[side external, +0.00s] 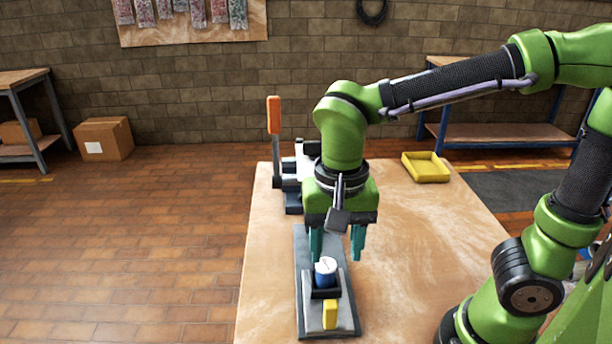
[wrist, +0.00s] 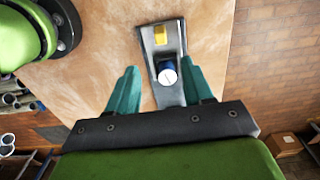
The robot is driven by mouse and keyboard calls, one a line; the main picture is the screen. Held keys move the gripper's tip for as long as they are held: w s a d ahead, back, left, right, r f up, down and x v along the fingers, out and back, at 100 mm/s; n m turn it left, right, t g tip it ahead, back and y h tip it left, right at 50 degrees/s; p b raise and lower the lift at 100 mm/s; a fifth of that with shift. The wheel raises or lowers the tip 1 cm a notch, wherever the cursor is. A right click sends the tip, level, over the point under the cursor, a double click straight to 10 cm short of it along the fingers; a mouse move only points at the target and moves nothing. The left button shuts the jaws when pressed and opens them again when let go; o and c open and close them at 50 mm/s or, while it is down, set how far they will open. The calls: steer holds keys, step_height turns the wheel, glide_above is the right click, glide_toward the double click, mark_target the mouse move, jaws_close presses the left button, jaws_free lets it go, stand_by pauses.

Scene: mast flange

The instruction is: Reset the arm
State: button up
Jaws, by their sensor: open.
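My gripper (side external: 337,244) is open above the workbench (side external: 420,240), with its teal fingers pointing down and spread apart. In the wrist view my gripper (wrist: 165,88) shows nothing held between the fingers. A blue cylinder with a white top (side external: 325,270) stands in a dark holder on a grey base plate (side external: 307,250), just below and in front of the fingers. The cylinder (wrist: 168,76) also shows in the wrist view, between and beyond the fingertips. I cannot tell the exact gap to it. A yellow block (side external: 330,314) sits on the near end of the plate.
A device with an upright orange handle (side external: 274,115) stands at the bench's far left edge. A yellow tray (side external: 425,167) lies at the far right. The bench between the plate and the tray is clear. A cardboard box (side external: 104,138) is on the floor.

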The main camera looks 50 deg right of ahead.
steer(key=d+r+n+t+y, duration=0.1)
steer(key=d+r+n+t, duration=0.1)
steer(key=d, duration=0.3)
steer(key=d+r+n+t+y, duration=0.1)
steer(key=d+n+t, duration=0.2)
steer(key=d+t, duration=0.2)
steer(key=shift+s+d+r, duration=0.2)
steer(key=shift+d+r, duration=0.2)
steer(key=shift+d, duration=0.1)
stand_by(0.8)
